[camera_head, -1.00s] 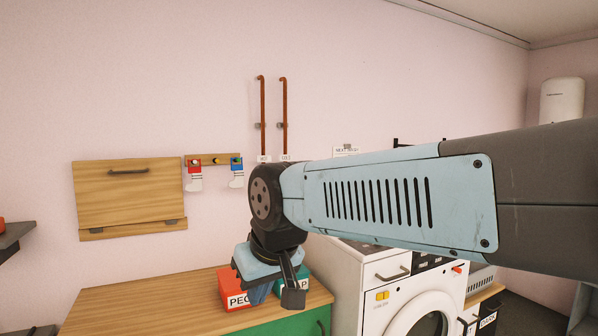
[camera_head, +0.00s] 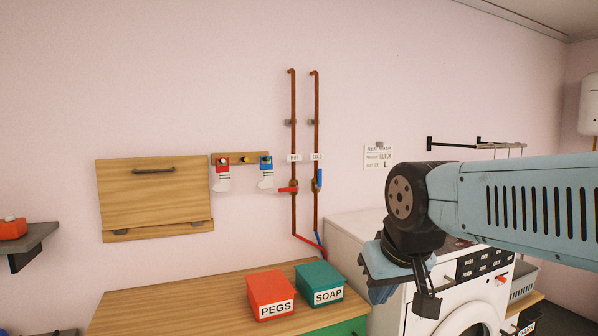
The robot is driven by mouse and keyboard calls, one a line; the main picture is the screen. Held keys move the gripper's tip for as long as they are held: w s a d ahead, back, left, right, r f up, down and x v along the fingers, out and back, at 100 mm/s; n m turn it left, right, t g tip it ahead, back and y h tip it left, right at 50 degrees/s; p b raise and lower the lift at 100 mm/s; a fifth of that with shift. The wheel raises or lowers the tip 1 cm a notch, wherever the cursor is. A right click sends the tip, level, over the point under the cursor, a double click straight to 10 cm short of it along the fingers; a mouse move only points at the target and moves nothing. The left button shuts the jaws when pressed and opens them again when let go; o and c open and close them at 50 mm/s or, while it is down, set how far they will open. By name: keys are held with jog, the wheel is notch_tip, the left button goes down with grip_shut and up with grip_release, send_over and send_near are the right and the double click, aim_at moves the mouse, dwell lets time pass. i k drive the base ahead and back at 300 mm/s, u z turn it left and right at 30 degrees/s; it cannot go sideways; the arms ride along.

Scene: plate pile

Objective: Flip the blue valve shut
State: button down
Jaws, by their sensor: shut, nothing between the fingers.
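The blue valve handle (camera_head: 319,178) is on the right copper pipe (camera_head: 316,120) on the back wall, below a small white label. The handle stands upright, in line with the pipe. The left copper pipe (camera_head: 293,105) has a red valve handle (camera_head: 287,190) lying sideways across it. My gripper (camera_head: 385,290) is at the lower right, in front of the washing machine, well right of and below the blue valve in the picture. It points downward, holds nothing and touches neither valve. Its fingertips are partly hidden by its own body.
A wooden counter (camera_head: 180,305) below the pipes bears a red PEGS box (camera_head: 270,292) and a green SOAP box (camera_head: 319,285). The washing machine (camera_head: 350,232) stands right of it. Socks (camera_head: 266,178) hang on a peg rail beside the red valve. A folded wooden wall panel (camera_head: 150,190) is farther left.

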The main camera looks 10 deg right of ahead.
aim_at(319, 186)
jog(key=z, duration=0.4)
jog(key=i, duration=1.05)
jog(key=u, duration=0.35)
